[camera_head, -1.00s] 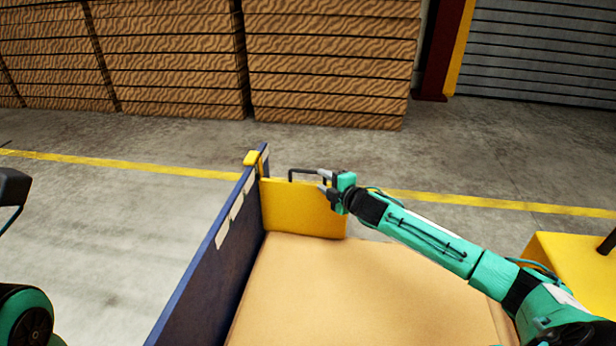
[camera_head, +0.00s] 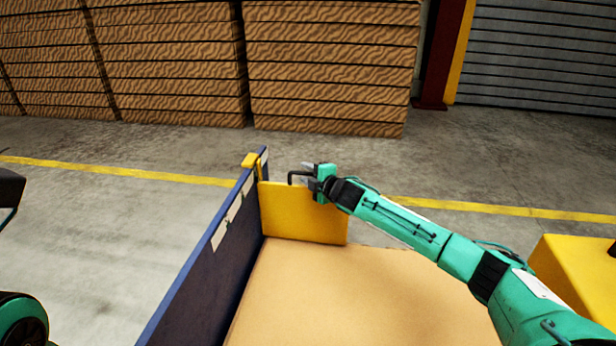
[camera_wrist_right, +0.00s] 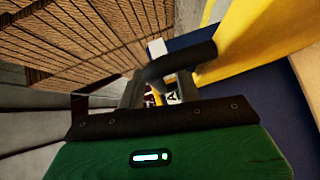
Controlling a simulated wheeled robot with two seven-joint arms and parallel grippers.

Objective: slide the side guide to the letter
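The side guide is a yellow plate (camera_head: 300,215) standing across the far end of the tan bed, against the blue side wall (camera_head: 205,262). A dark bent handle (camera_head: 292,177) rises from its top; it also shows in the wrist view (camera_wrist_right: 180,64). A yellow tab (camera_head: 251,160) sits on the wall's top edge. Pale label plates (camera_head: 234,207) line the wall; one letter (camera_wrist_right: 173,97), perhaps an A, is partly visible between my fingers. My right gripper (camera_head: 308,178) is at the handle, its fingers apart with the bar across them. My left gripper is out of view.
The tan bed (camera_head: 340,300) is bare. A yellow block (camera_head: 575,275) stands at the right. Floor left of the blue wall is clear.

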